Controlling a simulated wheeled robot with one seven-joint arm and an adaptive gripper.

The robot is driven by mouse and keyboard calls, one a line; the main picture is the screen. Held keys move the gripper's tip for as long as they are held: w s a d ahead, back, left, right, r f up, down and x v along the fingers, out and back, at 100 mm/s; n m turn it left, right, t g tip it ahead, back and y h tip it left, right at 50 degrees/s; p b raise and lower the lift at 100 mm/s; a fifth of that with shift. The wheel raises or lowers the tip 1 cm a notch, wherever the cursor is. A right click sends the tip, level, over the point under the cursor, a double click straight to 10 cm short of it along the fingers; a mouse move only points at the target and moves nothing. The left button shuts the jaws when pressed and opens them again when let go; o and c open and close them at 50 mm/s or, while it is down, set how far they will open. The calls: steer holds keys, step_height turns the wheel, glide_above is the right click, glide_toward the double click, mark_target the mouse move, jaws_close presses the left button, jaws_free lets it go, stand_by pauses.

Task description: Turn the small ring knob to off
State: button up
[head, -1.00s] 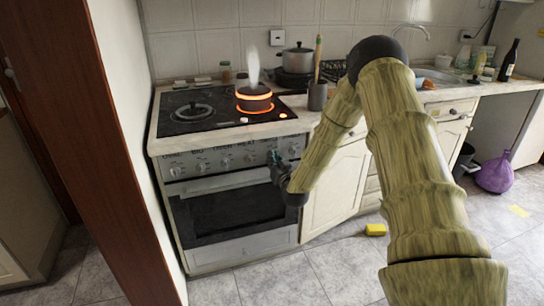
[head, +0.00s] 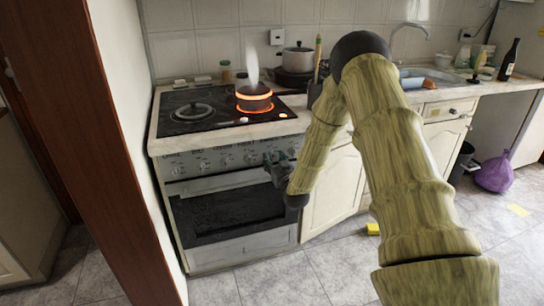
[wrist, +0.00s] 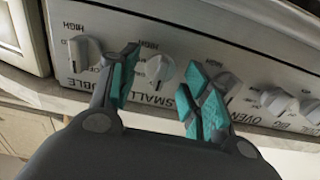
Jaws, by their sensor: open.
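The small ring knob (wrist: 160,68) is a pale round knob on the stove's front panel, with "SMALL" printed below it and "HIGH" above. In the wrist view it sits between the two teal-padded fingers of my gripper (wrist: 164,90), which are open and apart from each other. I cannot tell whether either finger touches it. In the head view my gripper (head: 277,166) is at the right end of the knob row and hides the knobs behind it. On the hob (head: 178,120), a ring glows orange under a dark pot (head: 254,98) with steam rising.
The double knob (wrist: 85,52) is left of the left finger; the oven knob (wrist: 226,82) is close behind the right finger. More knobs continue rightward. The oven door handle (head: 215,183) runs below the panel. A yellow block (head: 373,229) lies on the floor.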

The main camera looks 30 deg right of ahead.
steer(key=p+v, duration=0.1)
steer(key=v, duration=0.5)
steer(key=shift+s, duration=0.25)
stand_by(0.7)
steer(key=s+a+f+n+g+y+p, duration=0.2)
steer(key=s+a+f+g+y+p, duration=0.35)
steer(key=s+a+f, duration=1.2)
steer(key=s+a+f+g+p, duration=0.1)
steer(key=s+a+g, duration=0.4)
steer(key=s, duration=1)
steer(key=s+a+f+g+h+p, duration=0.1)
steer(key=s+a+g+p, duration=0.2)
steer(key=s, duration=1.2)
steer(key=a+g, duration=0.1)
steer(key=g, duration=0.2)
steer(key=shift+a+f+n+g+p, duration=0.2)
steer(key=shift+a+n+g+p, duration=0.1)
steer(key=shift+a+g+p, duration=0.05)
steer(key=shift+s, duration=0.15)
